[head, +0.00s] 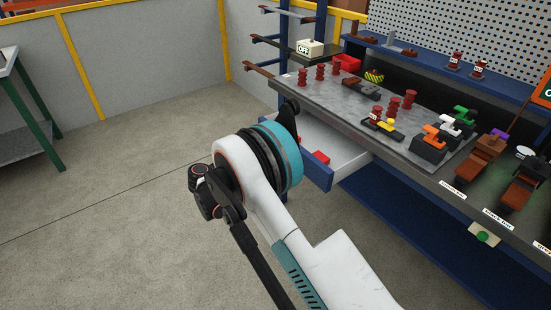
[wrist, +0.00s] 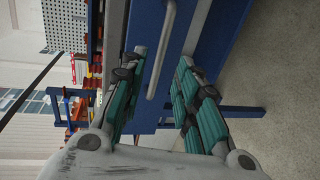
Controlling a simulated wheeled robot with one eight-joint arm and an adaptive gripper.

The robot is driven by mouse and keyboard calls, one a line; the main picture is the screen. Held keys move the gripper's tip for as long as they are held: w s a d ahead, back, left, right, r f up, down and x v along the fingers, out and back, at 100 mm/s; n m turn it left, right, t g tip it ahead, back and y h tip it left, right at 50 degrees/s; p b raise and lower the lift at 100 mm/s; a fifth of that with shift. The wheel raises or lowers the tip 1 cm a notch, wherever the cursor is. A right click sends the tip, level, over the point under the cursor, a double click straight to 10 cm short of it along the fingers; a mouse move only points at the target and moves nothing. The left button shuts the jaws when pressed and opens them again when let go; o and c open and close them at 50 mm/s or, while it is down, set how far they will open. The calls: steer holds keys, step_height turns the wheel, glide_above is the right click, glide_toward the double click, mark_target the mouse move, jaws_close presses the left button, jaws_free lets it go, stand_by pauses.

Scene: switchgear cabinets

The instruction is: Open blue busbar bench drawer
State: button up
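The blue drawer (head: 319,175) under the bench top stands pulled out, with its pale inside (head: 338,150) showing in the head view. Its blue front (wrist: 205,40) fills much of the wrist view and carries a grey bar handle (wrist: 163,50). My gripper (wrist: 163,57) has its teal fingers spread apart, one on each side of the handle. I see gaps between fingers and bar, but cannot tell how deep the bar sits between them. In the head view my arm hides the handle, the fingers and part of the drawer front.
Red parts (head: 320,158) lie in the drawer. The bench top (head: 340,95) above holds red insulators, clamps and coloured-handled devices. A blue lower shelf (head: 400,225) runs to the right. A green-legged table (head: 38,110) stands far left. The floor (head: 110,190) left of the bench is clear.

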steer(key=v, duration=0.6)
steer(key=shift+s+a, duration=0.15)
steer(key=shift+a, duration=0.1)
